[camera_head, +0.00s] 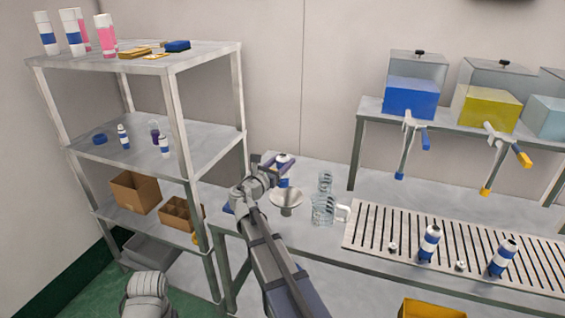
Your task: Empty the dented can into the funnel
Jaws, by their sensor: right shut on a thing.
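My right gripper (277,164) is shut on a small white can with a blue band (284,182), over the left part of the bench. The gripper and wrist hide part of the can, and I cannot see a dent. The can looks roughly upright. The grey metal funnel (287,198) is just below and in front of the can, its wide mouth up; I cannot tell whether they touch. My left gripper is out of view.
A glass jug (323,203) stands right of the funnel. A slotted rack (376,231) holds two cans (429,244) (502,257). Blue (411,97) and yellow (489,108) tanks with taps stand on a raised shelf behind. A shelving unit (205,55) with cans and boxes is at left.

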